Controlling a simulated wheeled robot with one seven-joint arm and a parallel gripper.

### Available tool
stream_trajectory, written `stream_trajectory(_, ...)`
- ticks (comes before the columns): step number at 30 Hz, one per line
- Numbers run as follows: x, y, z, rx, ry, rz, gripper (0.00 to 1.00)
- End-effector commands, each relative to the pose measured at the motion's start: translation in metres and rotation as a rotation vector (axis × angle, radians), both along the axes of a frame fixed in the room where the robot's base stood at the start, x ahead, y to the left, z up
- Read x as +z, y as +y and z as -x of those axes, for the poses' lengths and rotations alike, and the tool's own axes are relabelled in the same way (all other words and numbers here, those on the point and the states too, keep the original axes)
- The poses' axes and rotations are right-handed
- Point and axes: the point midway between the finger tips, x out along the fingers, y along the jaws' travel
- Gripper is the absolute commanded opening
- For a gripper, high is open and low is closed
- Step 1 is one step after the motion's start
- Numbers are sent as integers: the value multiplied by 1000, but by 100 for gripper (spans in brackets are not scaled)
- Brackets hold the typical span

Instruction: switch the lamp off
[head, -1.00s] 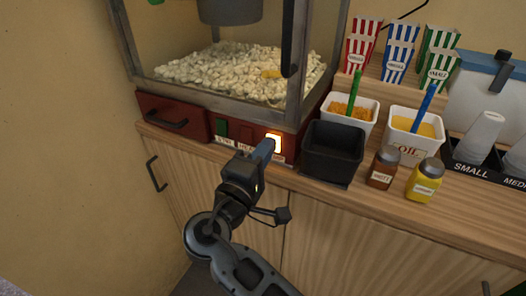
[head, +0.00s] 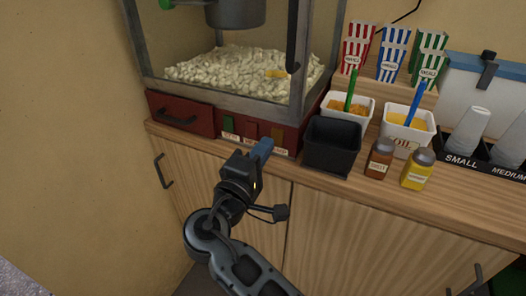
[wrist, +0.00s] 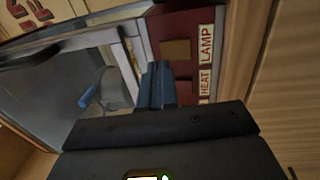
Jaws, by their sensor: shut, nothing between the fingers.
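The popcorn machine's red base carries a row of switches above white labels. The lamp switch (head: 277,132) is at the right end and looks dull brown and unlit. In the wrist view the lamp switch (wrist: 176,49) is beside the label LAMP (wrist: 207,45). My gripper (head: 265,146) is shut and empty, with its blue fingertips just in front of the panel, a little below and left of the lamp switch. In the wrist view the fingers (wrist: 158,72) appear apart from that switch and partly cover the panel near the HEAT label (wrist: 204,82).
The glass case (head: 235,65) holds popcorn. A black bin (head: 332,147) stands right of the panel on the wooden counter (head: 365,185). Sauce tubs, two shaker jars, cups and striped popcorn boxes are farther right. Open space lies in front of the cabinet.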

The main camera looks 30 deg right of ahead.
Motion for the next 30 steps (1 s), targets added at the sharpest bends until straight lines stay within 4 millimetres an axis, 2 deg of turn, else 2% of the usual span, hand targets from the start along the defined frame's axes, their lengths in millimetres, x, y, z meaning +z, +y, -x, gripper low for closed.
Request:
stream_trajectory(18, 9, 69, 48, 3, 0, -1, 0)
stream_trajectory(24, 11, 81, 57, 2, 0, 0, 0)
stream_trajectory(30, 12, 82, 58, 1, 0, 0, 0)
